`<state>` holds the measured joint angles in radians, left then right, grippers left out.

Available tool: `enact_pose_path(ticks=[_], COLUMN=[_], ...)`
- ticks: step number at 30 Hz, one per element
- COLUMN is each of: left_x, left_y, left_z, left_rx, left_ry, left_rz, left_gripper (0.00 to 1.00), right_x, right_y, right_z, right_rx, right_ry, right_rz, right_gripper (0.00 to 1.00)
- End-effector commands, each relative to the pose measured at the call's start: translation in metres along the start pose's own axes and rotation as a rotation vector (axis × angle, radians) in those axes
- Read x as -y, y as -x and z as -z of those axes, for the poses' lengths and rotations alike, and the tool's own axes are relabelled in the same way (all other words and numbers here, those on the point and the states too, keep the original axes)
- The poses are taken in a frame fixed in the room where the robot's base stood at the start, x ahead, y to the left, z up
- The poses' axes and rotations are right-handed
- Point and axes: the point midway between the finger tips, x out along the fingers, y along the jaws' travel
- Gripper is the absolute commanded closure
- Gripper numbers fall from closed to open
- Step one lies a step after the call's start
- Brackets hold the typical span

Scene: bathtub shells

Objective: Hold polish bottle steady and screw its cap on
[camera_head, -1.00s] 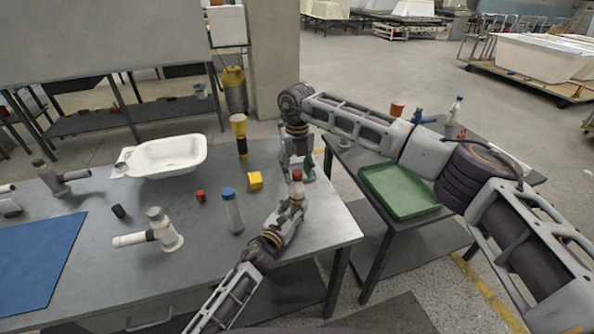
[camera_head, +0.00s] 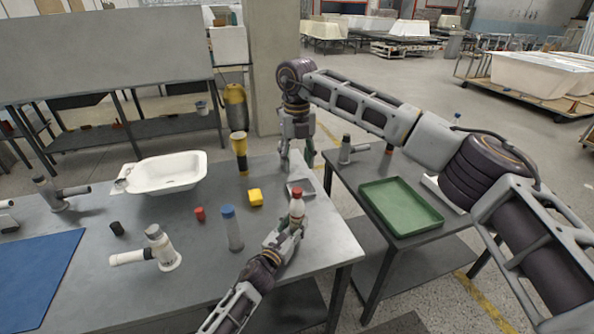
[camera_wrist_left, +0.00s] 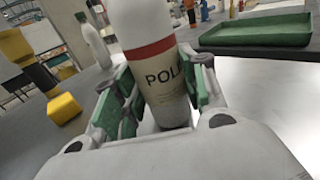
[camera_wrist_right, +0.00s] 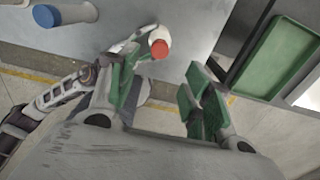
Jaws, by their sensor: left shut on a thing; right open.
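The white polish bottle (camera_head: 297,210) stands upright in my left gripper (camera_head: 288,228), near the table's right edge. Its red cap (camera_head: 297,193) sits on top; I cannot tell how tight it is. In the left wrist view the green-padded fingers are shut around the bottle's labelled body (camera_wrist_left: 160,80), and its top is out of frame. My right gripper (camera_head: 298,158) is open and empty, pointing down above and behind the bottle. In the right wrist view the red cap (camera_wrist_right: 158,48) lies beyond the open fingers (camera_wrist_right: 160,95), apart from them.
On the table are a blue-capped bottle (camera_head: 233,230), a small red piece (camera_head: 200,214), a yellow block (camera_head: 255,197), a yellow-black torch (camera_head: 240,153) and a white basin (camera_head: 165,173). A green tray (camera_head: 400,205) lies on the side table.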

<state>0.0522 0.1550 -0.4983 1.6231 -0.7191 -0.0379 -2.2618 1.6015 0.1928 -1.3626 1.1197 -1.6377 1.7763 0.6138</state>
Motion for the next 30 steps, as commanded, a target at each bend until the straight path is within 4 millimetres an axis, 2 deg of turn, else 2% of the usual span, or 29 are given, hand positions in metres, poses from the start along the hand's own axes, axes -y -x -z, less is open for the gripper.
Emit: enact_pose_path(ticks=[6,16,17,18,22,30], left_x=[0.0,0.0,0.0,0.0,0.0,0.0], left_y=[0.0,0.0,0.0,0.0,0.0,0.0], left_z=[0.0,0.0,0.0,0.0,0.0,0.0], left_rx=[0.0,0.0,0.0,0.0,0.0,0.0], left_ry=[0.0,0.0,0.0,0.0,0.0,0.0], left_rz=[0.0,0.0,0.0,0.0,0.0,0.0], left_gripper=[1.0,1.0,0.54,0.49,0.33,0.33], right_x=[0.0,0.0,0.0,0.0,0.0,0.0], right_y=[0.014,0.016,0.016,0.016,0.016,0.016], right_z=[0.0,0.0,0.0,0.0,0.0,0.0], right_rx=[0.0,0.0,0.0,0.0,0.0,0.0], right_ry=[-0.001,0.0,0.0,0.0,0.0,0.0], right_rz=[-0.001,-0.001,-0.001,-0.001,-0.001,-0.001], right_gripper=[0.5,0.5,0.5,0.5,0.5,0.5])
